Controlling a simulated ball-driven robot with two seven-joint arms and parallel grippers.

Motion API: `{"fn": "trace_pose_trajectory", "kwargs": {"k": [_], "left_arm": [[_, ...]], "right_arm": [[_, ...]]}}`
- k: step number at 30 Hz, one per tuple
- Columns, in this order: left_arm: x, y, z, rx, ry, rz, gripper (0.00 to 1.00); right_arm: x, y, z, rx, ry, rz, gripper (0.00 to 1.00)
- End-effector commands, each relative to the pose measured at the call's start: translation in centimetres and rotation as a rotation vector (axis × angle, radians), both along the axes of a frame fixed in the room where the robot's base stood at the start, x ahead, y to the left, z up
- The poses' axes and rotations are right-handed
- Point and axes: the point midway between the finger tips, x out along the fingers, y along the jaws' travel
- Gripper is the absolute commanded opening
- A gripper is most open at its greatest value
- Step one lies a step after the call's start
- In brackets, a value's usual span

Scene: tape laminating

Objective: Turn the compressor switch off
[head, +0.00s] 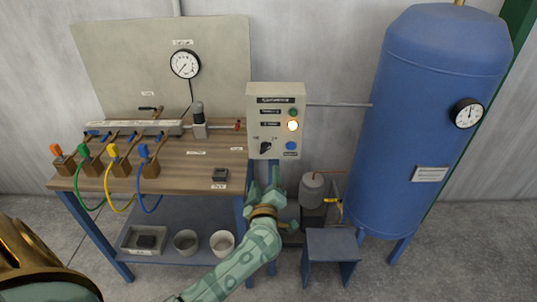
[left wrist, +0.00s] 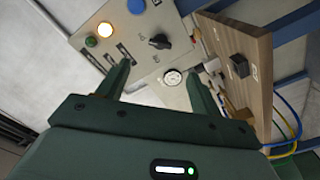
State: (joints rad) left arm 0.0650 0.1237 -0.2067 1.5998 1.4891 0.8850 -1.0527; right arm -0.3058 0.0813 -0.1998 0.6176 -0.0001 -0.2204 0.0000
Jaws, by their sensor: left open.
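The compressor control box (head: 276,119) is a pale panel on the wall beside the workbench. Its black rotary switch (head: 266,146) is at the lower left of the panel; the knob looks tilted. In the left wrist view the switch (left wrist: 159,42) shows just beyond the fingers. A lamp (head: 293,126) on the panel glows yellow-white, with a dark green button above and a blue button (head: 291,145) below. My left gripper (head: 264,182) is just below the panel, pointing up at it. It is open and empty, with its fingers (left wrist: 158,82) apart and no visible contact with the switch. My right gripper is not visible.
A wooden bench (head: 200,170) with coloured hoses stands left of the box. A large blue tank (head: 425,130) with a gauge stands to the right. A small pump (head: 313,190) and a blue stool (head: 331,243) are below. Wall space between box and tank is mostly clear.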

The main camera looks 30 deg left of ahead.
Motion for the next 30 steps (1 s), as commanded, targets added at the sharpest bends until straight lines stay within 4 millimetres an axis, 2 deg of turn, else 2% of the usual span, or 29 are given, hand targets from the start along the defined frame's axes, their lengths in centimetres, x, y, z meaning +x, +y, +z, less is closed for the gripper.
{"fn": "trace_pose_trajectory", "kwargs": {"k": [3, 9, 15, 19, 27, 28, 30], "left_arm": [[2.8, 1.7, -0.3, 0.003, -0.001, 0.001, 0.65], [6.9, 4.3, -0.4, 0.002, 0.000, 0.000, 0.65], [9.6, 5.9, -0.3, 0.002, 0.000, -0.001, 0.65], [10.3, 6.4, -0.2, 0.001, 0.001, 0.000, 0.65], [10.5, 6.5, 0.0, 0.001, 0.001, 0.000, 0.65], [10.5, 6.5, -0.1, 0.001, 0.001, 0.000, 0.63], [10.5, 6.5, 0.0, 0.001, 0.001, 0.000, 0.43]], "right_arm": [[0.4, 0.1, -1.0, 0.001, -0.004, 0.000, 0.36], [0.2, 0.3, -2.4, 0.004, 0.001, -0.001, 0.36], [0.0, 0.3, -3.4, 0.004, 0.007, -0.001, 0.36], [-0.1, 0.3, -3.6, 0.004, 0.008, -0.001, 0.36], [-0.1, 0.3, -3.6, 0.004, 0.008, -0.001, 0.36], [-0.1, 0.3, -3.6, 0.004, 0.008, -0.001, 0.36], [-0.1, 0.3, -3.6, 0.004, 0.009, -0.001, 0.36]]}}
